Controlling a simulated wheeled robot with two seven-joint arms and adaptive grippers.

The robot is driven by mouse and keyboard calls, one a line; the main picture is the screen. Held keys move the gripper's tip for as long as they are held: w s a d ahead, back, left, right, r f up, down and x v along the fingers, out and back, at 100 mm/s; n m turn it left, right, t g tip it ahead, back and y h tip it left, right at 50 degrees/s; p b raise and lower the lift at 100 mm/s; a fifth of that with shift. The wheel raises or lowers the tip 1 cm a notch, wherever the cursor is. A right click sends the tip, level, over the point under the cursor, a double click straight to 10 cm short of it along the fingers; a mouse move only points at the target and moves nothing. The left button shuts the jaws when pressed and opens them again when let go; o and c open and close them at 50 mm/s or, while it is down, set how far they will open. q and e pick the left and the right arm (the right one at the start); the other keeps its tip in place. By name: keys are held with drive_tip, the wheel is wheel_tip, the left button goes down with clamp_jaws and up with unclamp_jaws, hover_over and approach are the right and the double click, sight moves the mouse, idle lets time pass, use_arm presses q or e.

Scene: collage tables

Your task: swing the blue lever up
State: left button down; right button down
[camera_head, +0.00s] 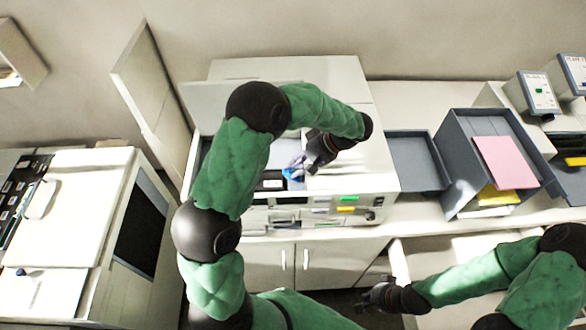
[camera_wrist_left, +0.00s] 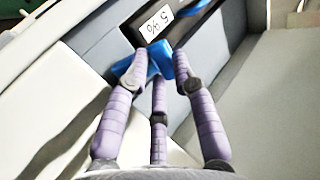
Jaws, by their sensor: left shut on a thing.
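My left gripper (camera_head: 297,168) reaches down to the lever. In the left wrist view its purple fingers (camera_wrist_left: 158,72) are closed around the blue piece, which they partly cover. My right gripper (camera_head: 366,299) hangs low at the front, near an open drawer; its fingers are too small and dark to read.
A dark grey tray (camera_head: 418,160) and a grey bin (camera_head: 462,150) with a pink sheet (camera_head: 504,162) stand right of the machine. Green and yellow tabs (camera_head: 346,210) are on the machine's front. An open drawer (camera_head: 400,262) juts out below. A white panel (camera_head: 150,85) stands open behind left.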

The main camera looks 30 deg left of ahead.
use_arm(q)
drive_tip(key=y+b, duration=0.1)
drive_tip(key=w+d+g+y+b, duration=0.1)
drive_tip(key=shift+d+f+g+y, duration=0.2)
drive_tip(key=shift+d+g+y, duration=0.1)
drive_tip(key=shift+w+d+r+g+y+b, duration=0.1)
drive_tip(key=shift+d+r+g+y+b, duration=0.05)
drive_tip(key=shift+g+y+b, duration=0.2)
drive_tip(key=c, duration=1)
unclamp_jaws()
drive_tip(key=shift+v, duration=3.8)
drive_tip(key=shift+c, duration=0.3)
